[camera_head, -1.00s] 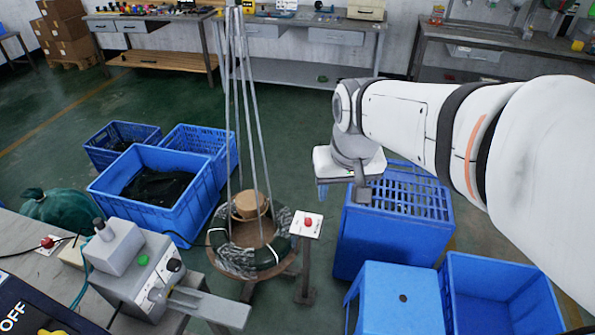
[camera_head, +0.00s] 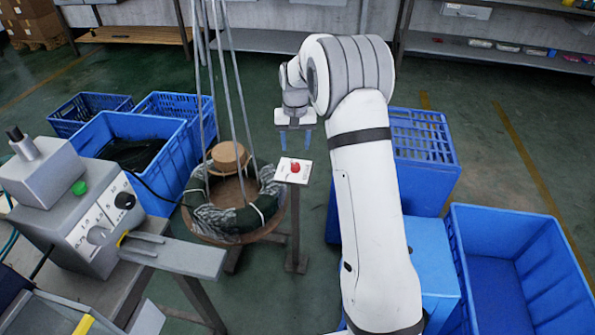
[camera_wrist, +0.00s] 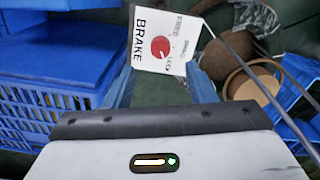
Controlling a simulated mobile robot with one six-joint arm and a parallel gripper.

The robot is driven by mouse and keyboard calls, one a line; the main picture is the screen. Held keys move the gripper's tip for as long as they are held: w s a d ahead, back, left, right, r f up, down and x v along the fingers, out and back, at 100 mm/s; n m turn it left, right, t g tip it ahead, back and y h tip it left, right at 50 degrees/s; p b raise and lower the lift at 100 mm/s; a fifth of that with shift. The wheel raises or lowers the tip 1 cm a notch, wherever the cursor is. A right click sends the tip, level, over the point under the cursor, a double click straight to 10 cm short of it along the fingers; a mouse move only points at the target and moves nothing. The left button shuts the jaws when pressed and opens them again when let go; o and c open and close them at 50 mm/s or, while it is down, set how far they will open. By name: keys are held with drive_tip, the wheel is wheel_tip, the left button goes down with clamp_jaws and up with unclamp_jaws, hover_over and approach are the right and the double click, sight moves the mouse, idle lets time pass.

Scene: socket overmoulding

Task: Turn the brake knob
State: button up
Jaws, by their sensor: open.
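The brake knob (camera_head: 294,167) is a round red knob on a small white panel on top of a dark post. In the wrist view the knob (camera_wrist: 160,47) shows at the upper middle, on a panel reading BRAKE, FREE and LOCK. A white mark on the knob is visible, but its exact setting is hard to read. My gripper (camera_head: 296,141) is just above and behind the panel in the head view, its blue fingers apart and pointing down. In the wrist view the fingers lie either side below the panel. They hold nothing and appear apart from the knob.
A wire coil sits in a round hanging stand (camera_head: 280,222) left of the post. A grey machine (camera_head: 75,200) with a plate arm stands at the left. Blue crates (camera_head: 500,215) stand at the right and more (camera_head: 160,125) behind left.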

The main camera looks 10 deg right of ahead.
sight(296, 165)
wheel_tip(296, 165, down, 8)
drive_tip(key=shift+w+f+b, duration=0.15)
drive_tip(key=shift+f+b, duration=0.1)
drive_tip(key=shift+b, duration=0.55)
drive_tip(key=shift+c, duration=0.5)
